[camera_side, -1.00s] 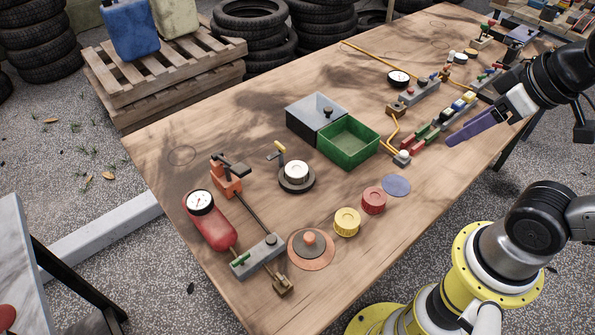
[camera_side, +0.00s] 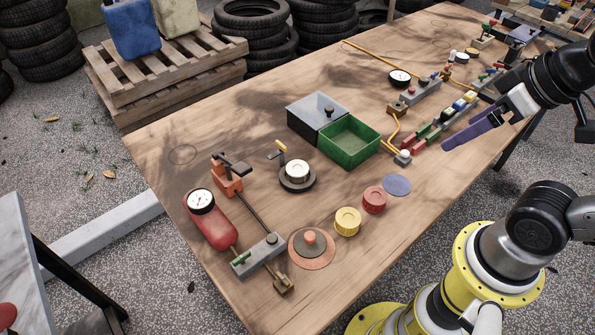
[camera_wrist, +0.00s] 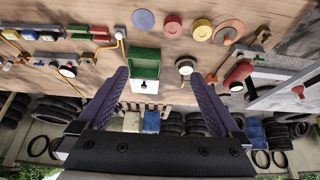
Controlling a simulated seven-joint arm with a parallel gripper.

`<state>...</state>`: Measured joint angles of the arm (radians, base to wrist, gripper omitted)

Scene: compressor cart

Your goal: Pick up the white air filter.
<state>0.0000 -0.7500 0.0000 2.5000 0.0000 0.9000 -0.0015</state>
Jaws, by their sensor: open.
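The white air filter (camera_side: 297,170) is a short ribbed white cylinder. It sits on a dark round base on the wooden table, with a small yellow-topped lever beside it. In the wrist view the filter (camera_wrist: 185,66) is small and near the right fingertip, still far beyond the fingers. My gripper (camera_side: 447,145) has purple fingers and hangs above the right edge of the table, well to the right of the filter. In the wrist view my gripper (camera_wrist: 158,77) is open and empty, its fingers wide apart.
A green open bin (camera_side: 349,142) and a grey box (camera_side: 316,116) stand behind and right of the filter. Yellow (camera_side: 347,221) and red (camera_side: 374,200) ribbed discs lie in front. A red tank with a gauge (camera_side: 210,220) is at the left. Coloured valve blocks (camera_side: 427,133) lie near my gripper.

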